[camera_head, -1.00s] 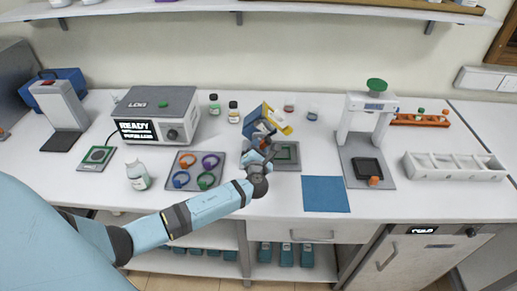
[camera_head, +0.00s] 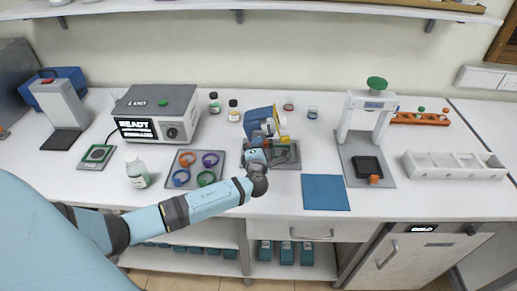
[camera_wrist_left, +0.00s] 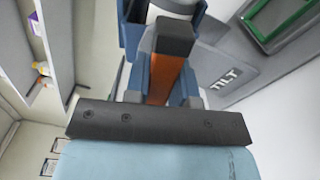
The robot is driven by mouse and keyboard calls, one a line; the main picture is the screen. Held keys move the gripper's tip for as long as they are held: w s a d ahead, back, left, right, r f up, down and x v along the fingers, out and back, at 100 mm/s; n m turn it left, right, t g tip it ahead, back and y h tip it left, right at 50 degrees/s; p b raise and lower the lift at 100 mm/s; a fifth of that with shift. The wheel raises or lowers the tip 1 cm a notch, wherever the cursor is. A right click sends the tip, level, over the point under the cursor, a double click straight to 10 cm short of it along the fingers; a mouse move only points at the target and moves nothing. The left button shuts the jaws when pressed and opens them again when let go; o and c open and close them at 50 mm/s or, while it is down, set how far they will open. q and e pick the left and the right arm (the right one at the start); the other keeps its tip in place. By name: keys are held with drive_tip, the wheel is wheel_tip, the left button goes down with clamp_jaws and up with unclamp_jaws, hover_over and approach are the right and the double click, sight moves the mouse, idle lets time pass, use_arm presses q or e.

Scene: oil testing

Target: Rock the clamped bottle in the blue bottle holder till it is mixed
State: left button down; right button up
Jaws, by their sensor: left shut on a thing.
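The blue bottle holder (camera_head: 257,119) with its yellow part (camera_head: 282,127) is at the back middle of the bench, at the grey tilt plate (camera_head: 292,163). My left gripper (camera_head: 257,153) is in front of it and shut on its orange handle. My right gripper is out of view.
Left of the holder, a grey tray (camera_head: 184,176) holds coloured rings, and a bottle (camera_head: 137,173) stands on the bench. Small bottles (camera_head: 233,110) stand behind.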

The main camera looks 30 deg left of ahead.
use_arm(q)
drive_tip(key=shift+f, duration=0.1)
drive_tip(key=n+b, duration=0.1)
drive_tip(key=n, duration=0.1)
drive_tip(key=shift+f+n+b, duration=0.2)
drive_tip(key=shift+n+b, duration=0.1)
drive_tip(key=shift+n, duration=0.1)
drive_tip(key=n+b, duration=0.2)
drive_tip(key=n, duration=0.1)
drive_tip(key=shift+n, duration=0.3)
drive_tip(key=shift+r+n+b, duration=0.15)
drive_tip(key=shift+n+b, duration=0.25)
drive_tip(key=shift+n, duration=0.7)
drive_tip(key=shift+r, duration=0.1)
